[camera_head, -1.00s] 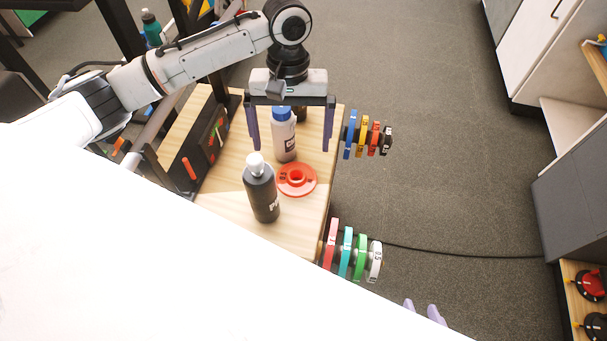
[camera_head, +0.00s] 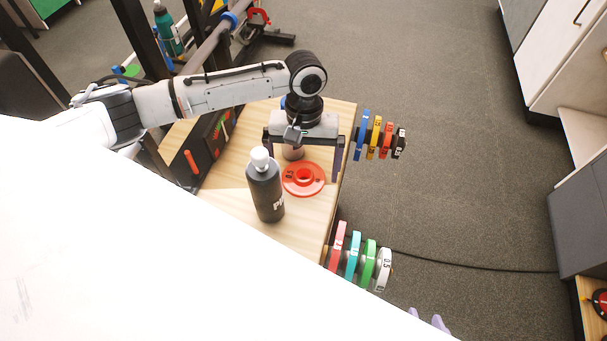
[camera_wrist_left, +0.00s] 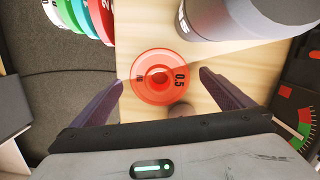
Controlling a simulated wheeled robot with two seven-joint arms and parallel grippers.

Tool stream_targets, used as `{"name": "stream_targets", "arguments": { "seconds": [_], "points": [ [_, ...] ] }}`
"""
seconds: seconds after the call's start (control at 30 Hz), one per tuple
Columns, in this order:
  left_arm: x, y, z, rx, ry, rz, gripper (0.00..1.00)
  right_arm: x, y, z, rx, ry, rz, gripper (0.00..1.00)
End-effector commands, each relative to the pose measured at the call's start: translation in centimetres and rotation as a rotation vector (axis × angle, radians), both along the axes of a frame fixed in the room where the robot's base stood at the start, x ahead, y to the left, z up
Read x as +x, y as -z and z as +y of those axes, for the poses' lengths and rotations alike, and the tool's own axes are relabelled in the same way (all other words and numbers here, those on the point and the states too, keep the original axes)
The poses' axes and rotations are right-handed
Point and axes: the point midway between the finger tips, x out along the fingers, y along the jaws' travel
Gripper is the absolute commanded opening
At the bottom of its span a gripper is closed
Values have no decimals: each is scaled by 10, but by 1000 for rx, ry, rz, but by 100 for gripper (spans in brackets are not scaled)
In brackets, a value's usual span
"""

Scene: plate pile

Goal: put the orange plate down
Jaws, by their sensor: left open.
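An orange-red plate (camera_head: 318,182) with a raised hub lies flat on the wooden table (camera_head: 305,222). It also shows in the left wrist view (camera_wrist_left: 143,92), marked 0.5. My left gripper (camera_head: 303,168) is open and empty above the table, at the plate's far side. In the left wrist view its fingers (camera_wrist_left: 160,84) point toward the plate, one on either side, with no visible contact. Two purple fingertips of my right gripper (camera_head: 426,319) show at the bottom edge. The rest of it is hidden by a white surface.
A dark bottle with a white cap (camera_head: 266,192) stands close to the plate's left. Coloured plates hang on a far peg (camera_head: 377,137) and a near peg (camera_head: 358,258) along the table's right edge.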

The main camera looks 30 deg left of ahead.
Motion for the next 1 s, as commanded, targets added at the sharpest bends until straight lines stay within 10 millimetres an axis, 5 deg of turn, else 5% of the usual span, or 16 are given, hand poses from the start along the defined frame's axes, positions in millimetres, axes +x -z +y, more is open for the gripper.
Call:
{"name": "stream_targets", "arguments": {
  "seconds": [0.23, 0.67, 1.0],
  "points": [
    [0, 2, 0, -1, 1, 0, 100, 0, -1, -1, -1, 0, -1, 33],
    [1, 0, -1, -1, 1, -3, 34, 0, -1, -2, -4, -1, -1, 33],
    [1, -17, -1, -2, 1, -4, 33, 0, -6, -2, -5, -1, -2, 33]
  ]
}}
